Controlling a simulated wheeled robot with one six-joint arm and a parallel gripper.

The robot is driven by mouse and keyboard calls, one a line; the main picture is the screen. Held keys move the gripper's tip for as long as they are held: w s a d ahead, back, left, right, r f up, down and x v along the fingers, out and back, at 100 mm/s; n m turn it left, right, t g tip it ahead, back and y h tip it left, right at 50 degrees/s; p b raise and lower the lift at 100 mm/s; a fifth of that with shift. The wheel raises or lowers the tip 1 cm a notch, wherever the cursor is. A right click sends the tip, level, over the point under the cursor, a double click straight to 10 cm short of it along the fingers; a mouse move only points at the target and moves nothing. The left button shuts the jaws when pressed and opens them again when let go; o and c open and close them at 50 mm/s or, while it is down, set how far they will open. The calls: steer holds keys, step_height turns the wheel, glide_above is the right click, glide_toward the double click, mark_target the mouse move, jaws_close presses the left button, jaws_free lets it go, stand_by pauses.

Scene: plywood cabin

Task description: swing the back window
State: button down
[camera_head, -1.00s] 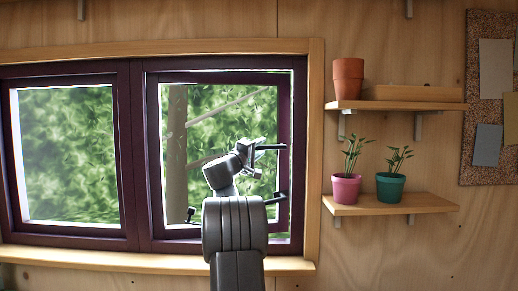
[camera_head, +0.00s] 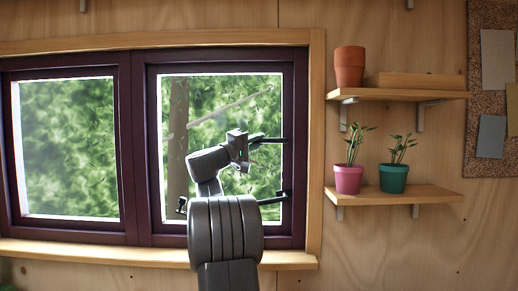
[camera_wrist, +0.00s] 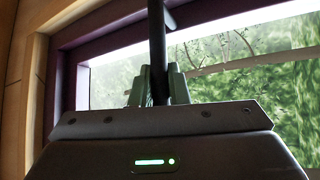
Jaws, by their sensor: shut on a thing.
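The back window has two dark purple sashes side by side. The right sash (camera_head: 152,150) sits about flush in its frame, and its edge also shows in the wrist view (camera_wrist: 72,75). My gripper (camera_head: 243,147) is in front of this sash, right of its middle. In the wrist view my gripper (camera_wrist: 159,88) is shut on a black bar (camera_wrist: 157,35) that stands upright between its fingers. Black fittings (camera_head: 275,199) show low in front of the pane. My arm hides part of the glass and the lower sash.
The left sash (camera_head: 126,150) is beside it. A wooden sill (camera_head: 100,252) runs below.

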steer(key=shift+f, duration=0.25)
steer(key=c, duration=1.7)
jaws_free()
steer(key=shift+c, duration=0.2)
steer(key=o, duration=0.4)
steer(key=shift+s+a+r, duration=0.15)
steer(key=shift+s+r, duration=0.05)
steer(key=shift+s, duration=0.2)
steer(key=shift+c, duration=0.2)
steer(key=shift+w, duration=0.15)
steer(key=b+v, duration=0.4)
steer(key=v, duration=0.9)
steer(key=shift+s+a, duration=0.25)
steer(key=shift+s, duration=0.1)
steer(key=shift+w, duration=0.1)
